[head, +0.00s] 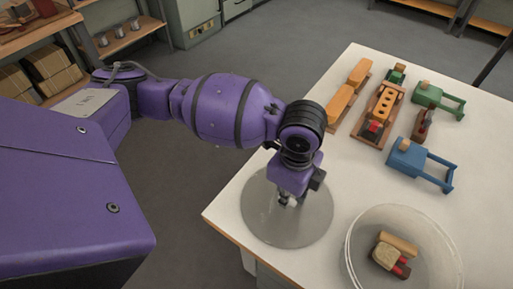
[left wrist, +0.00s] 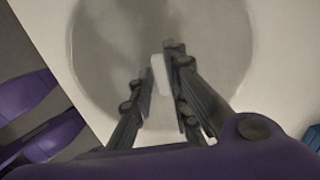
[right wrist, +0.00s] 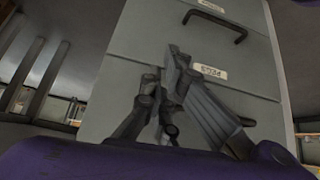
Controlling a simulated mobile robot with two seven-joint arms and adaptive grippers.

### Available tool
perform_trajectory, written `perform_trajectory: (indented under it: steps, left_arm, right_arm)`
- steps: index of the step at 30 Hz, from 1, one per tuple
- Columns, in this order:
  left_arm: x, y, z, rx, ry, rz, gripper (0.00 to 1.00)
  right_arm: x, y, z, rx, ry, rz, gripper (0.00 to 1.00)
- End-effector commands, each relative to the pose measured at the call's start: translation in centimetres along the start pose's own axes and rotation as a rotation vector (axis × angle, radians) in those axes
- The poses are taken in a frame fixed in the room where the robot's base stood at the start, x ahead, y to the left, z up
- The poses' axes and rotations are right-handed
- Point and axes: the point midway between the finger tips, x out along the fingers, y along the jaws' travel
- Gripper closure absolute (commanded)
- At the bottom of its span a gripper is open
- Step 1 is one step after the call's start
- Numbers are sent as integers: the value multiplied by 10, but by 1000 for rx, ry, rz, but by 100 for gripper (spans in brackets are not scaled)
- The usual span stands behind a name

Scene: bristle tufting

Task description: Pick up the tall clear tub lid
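The tall clear tub lid (head: 262,222) is a grey see-through disc lying near the table's left corner. It also fills much of the left wrist view (left wrist: 105,45), with a small pale knob (left wrist: 158,74) at its middle. My left gripper (head: 286,199) points down over the lid's middle. Its fingers (left wrist: 161,78) stand on either side of the knob and appear to touch it, with no clear gap. The lid looks flat on the table. My right gripper (right wrist: 164,68) is away from the table, in front of a drawer cabinet, with its fingers together and nothing between them.
A clear round tub (head: 350,250) holding wooden blocks stands right of the lid. Wooden pieces, including a blue one (head: 420,165), a green one (head: 438,100) and orange ones (head: 347,97), lie farther back on the white table (head: 300,143). The grey cabinet (right wrist: 130,60) has a black handle.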

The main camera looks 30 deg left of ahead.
Motion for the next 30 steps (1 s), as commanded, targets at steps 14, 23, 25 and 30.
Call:
perform_trajectory:
  steps: [14,23,25,30]
  left_arm:
    - [-3,-2,-1,1,0,-6,100]
    - [-24,-3,-1,-1,2,-8,100]
    - [-35,-3,-1,0,1,-9,100]
    - [-68,21,14,0,-1,-10,100]
  right_arm:
    - [-2,0,4,2,-8,2,100]
    - [-7,2,7,5,-15,5,100]
    - [-8,2,4,5,-12,5,100]
    - [-11,2,-5,7,1,5,100]
